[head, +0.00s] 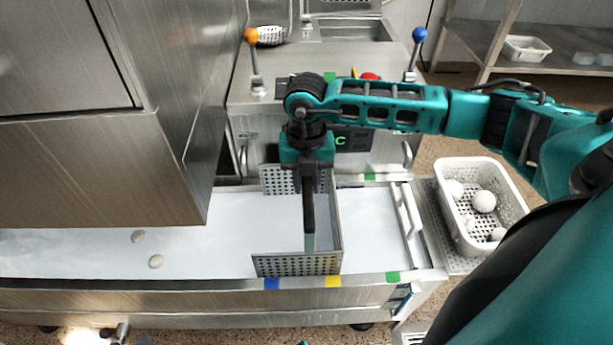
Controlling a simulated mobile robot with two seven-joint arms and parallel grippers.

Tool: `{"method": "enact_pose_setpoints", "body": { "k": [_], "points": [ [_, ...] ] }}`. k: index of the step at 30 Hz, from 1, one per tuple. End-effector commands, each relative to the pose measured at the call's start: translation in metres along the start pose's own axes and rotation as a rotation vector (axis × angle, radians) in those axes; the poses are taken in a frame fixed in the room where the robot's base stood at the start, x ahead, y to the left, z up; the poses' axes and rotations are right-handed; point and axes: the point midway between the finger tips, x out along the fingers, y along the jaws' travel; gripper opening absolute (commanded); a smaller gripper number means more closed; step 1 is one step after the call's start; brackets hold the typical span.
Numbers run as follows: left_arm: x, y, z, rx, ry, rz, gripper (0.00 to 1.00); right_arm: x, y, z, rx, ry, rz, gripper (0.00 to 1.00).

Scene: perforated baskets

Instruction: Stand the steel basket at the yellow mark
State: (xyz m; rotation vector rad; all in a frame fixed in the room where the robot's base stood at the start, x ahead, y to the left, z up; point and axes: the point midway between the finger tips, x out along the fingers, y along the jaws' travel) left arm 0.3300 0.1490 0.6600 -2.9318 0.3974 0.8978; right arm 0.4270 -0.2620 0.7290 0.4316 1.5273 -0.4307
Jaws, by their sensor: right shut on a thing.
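The steel basket (297,265) has perforated walls and stands on or just above the white surface; I cannot tell which. Its front wall is close to the table's front edge, spanning from near the blue mark to just past the yellow mark. The yellow mark (333,281) is on the front edge, below the right part of that wall. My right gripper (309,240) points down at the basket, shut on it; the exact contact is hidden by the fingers. My left gripper is not in view.
A blue mark (271,283) and a green mark (392,277) flank the yellow one. Two egg-like objects (147,248) lie to the left. A white perforated basket (448,206) with several pale balls stands at the right. A steel cabinet (110,160) overhangs the left.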

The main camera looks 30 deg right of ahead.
Motion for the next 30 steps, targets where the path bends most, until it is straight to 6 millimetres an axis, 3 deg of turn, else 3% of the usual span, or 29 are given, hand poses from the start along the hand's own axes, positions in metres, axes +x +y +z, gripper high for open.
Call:
{"method": "enact_pose_setpoints", "body": {
  "k": [30],
  "points": [
    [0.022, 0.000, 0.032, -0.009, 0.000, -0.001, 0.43, 0.050, 0.001, 0.001, 0.000, -0.002, 0.003, 0.00]
  ]
}}
